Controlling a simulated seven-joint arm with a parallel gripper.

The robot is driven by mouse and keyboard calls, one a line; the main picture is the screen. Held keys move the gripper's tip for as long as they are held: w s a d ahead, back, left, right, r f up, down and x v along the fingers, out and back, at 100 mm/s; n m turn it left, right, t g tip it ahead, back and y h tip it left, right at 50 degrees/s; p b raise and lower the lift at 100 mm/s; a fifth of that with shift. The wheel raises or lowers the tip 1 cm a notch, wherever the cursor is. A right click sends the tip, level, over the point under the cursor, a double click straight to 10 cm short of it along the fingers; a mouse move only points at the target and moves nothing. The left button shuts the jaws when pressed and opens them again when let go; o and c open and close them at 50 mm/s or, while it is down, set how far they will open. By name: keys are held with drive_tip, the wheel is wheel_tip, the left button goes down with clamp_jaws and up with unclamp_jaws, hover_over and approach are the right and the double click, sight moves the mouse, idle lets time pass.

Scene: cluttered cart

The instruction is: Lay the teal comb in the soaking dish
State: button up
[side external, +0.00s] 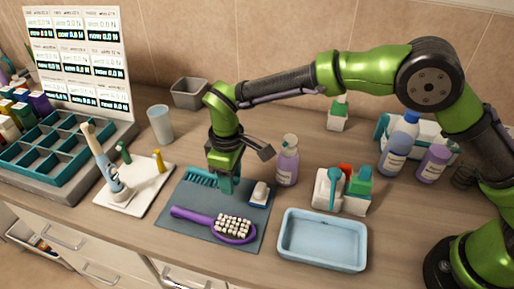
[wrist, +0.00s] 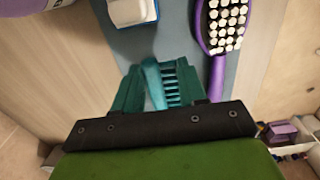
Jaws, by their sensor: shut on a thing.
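The teal comb (side external: 201,178) is at the back part of the grey-blue mat (side external: 182,223), its teeth end showing left of my gripper. My gripper (side external: 226,186) is shut on the comb, low over the mat. In the wrist view the comb (wrist: 171,84) sits between the teal fingers of my gripper (wrist: 160,88). I cannot tell whether the comb still touches the mat. The soaking dish (side external: 322,263) is a pale blue rectangular tray to the right of the mat, and it looks empty.
A purple brush (side external: 215,222) and a small white-and-blue block (side external: 259,194) lie on the mat. A lilac bottle (side external: 287,162) stands behind it. A white caddy (side external: 325,190) with bottles stands behind the dish. A white board (side external: 133,190) with tools is left of the mat.

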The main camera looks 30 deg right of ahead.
wheel_tip(320, 180, up, 11)
hover_over(344, 251)
wheel_tip(344, 251, down, 6)
drive_tip(key=shift+f, duration=4.8)
drive_tip(key=shift+f, duration=0.1)
drive_tip(key=o, duration=1)
